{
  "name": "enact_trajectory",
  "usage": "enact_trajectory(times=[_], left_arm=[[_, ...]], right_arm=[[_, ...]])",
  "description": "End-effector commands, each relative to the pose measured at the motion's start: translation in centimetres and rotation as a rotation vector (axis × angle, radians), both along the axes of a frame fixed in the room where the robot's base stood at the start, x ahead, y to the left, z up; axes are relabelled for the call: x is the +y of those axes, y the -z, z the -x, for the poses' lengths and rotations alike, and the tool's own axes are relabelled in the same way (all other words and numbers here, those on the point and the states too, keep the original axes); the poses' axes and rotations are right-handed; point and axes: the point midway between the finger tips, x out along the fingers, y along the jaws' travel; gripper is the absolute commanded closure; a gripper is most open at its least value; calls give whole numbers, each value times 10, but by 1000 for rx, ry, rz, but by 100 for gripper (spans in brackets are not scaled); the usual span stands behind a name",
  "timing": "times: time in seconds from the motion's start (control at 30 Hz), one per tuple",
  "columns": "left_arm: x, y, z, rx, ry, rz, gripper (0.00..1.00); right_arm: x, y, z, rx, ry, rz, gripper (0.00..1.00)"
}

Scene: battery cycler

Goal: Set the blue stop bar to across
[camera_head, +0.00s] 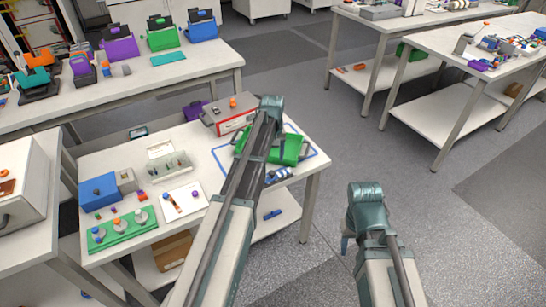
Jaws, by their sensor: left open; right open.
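A green device (290,148) with dark parts sits inside a blue outline on the white table, partly hidden by my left arm. A small blue-and-white piece (278,175) lies by the table's front edge, just in front of the outline. I cannot tell whether it is the blue stop bar or how any bar is set. My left gripper (270,106) is over the back of the green device; its fingers are largely hidden behind my arm. My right gripper (348,242) hangs over the floor, right of the table, away from the device. I see nothing held in either.
A grey box with a red-edged front (228,115) stands behind the device. A blue box (98,192), a clear tray (170,166), a white plate (186,201) and a green tray with knobs (122,228) fill the table's left. Floor on the right is clear.

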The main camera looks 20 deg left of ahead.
Motion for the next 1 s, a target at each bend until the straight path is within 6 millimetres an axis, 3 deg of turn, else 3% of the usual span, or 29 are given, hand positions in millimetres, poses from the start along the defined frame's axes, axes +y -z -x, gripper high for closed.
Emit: enact_trajectory(times=[0.03, 0.1, 0.4, 1.0], left_arm=[[0, -17, 0, 0, 0, 0, 38], [0, -28, 0, 0, 0, 0, 38], [-1, -64, -1, -1, 1, 0, 38], [-2, -65, 1, -1, 4, 1, 38]], right_arm=[[0, -17, 0, 0, 0, 0, 50], [0, -28, 0, 0, 0, 0, 50], [0, -64, 0, 0, 0, 0, 50], [0, -65, 0, 0, 0, 0, 50]])
